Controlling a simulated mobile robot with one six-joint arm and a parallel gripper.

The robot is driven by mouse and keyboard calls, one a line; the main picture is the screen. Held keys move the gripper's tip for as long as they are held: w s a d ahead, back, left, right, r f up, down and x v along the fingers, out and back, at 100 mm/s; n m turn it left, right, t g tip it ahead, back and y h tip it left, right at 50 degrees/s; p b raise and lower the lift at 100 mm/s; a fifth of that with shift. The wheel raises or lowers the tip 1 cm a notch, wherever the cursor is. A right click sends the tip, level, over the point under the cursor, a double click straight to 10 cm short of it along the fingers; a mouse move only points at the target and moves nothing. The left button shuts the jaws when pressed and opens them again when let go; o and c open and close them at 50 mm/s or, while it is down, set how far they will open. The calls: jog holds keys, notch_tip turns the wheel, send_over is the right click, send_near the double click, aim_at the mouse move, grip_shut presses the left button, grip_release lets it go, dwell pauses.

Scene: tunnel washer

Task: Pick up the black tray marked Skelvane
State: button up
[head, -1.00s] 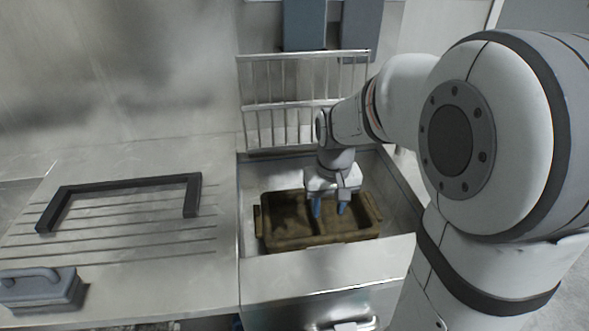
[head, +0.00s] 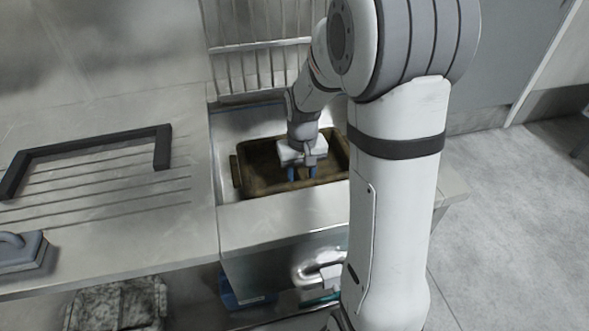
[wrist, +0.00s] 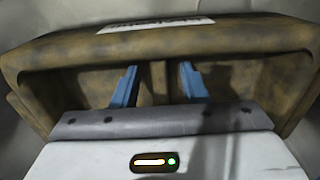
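A brown, grimy tray (head: 244,160) with two compartments sits in the sink; it does not look black. In the wrist view the tray (wrist: 60,55) has a white label (wrist: 155,24) on its far rim, with lettering too cut off to read. My gripper (head: 301,174) points down into the tray. In the wrist view my gripper (wrist: 158,82) has its two blue fingers apart, one on each side of the tray's middle divider, with gaps showing. My arm hides part of the tray's right side in the head view.
The sink (head: 231,128) has a wire rack (head: 262,70) behind it. A black bracket-shaped frame (head: 90,147) and a grey handled block (head: 20,252) lie on the ribbed drainboard. A mottled dark item (head: 115,305) is below the counter. Floor is free at right.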

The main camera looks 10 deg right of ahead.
grip_shut()
dwell(0.3)
jog(key=shift+r, duration=0.1)
